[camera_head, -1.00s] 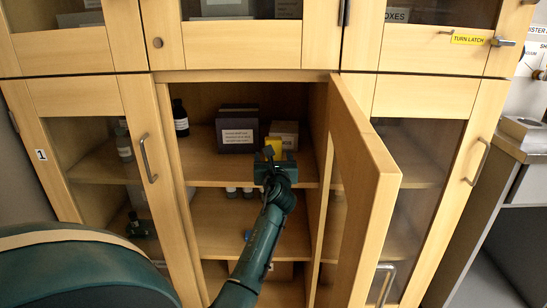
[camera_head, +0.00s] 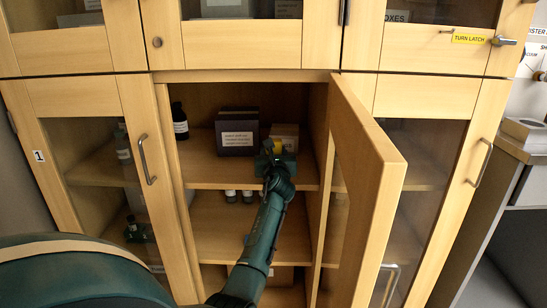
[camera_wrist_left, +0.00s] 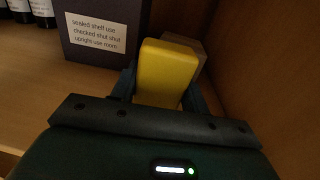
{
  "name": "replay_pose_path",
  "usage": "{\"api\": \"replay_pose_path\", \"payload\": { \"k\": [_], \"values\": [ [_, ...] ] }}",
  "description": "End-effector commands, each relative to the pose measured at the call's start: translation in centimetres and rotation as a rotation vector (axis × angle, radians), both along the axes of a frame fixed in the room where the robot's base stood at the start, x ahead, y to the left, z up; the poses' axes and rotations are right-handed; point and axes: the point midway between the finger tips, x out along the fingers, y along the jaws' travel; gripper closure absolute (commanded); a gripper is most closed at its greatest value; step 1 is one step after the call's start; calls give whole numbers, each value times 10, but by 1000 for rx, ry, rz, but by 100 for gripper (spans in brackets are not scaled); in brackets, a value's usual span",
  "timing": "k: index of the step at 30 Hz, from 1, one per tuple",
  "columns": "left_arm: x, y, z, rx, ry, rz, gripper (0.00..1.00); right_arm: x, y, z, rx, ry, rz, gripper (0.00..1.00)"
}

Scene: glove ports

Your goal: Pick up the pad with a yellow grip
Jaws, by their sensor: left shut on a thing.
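The pad's yellow grip (camera_wrist_left: 166,73) stands upright between the two fingers of my left gripper (camera_wrist_left: 158,90) in the left wrist view. In the head view my left gripper (camera_head: 272,150) reaches into the open middle compartment, at the upper shelf. It is shut on the yellow grip, of which only a small part (camera_head: 278,146) shows there. The lower part of the pad is hidden by the gripper. My right gripper is in neither view.
A dark labelled box (camera_head: 236,133) stands left of the grip, with a pale box (camera_head: 285,136) behind it. A dark bottle (camera_head: 180,121) is farther left. The open door (camera_head: 365,170) stands to the right of my arm. Small bottles (camera_head: 239,196) stand on the shelf below.

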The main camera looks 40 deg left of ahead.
Motion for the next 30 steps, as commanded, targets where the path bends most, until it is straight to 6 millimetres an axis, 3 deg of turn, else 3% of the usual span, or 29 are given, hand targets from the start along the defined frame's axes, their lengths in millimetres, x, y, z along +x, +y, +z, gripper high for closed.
{"api": "replay_pose_path", "payload": {
  "k": [6, 14, 24, 30],
  "values": [
    [0, 0, 0, 0, 0, 0, 78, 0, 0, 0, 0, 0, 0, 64],
    [0, 0, 7, 1, -1, 0, 78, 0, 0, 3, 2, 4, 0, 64],
    [0, 1, 73, 4, -3, 1, 78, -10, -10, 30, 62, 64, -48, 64],
    [0, 0, 98, 5, -4, 0, 78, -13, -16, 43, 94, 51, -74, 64]
  ]
}}
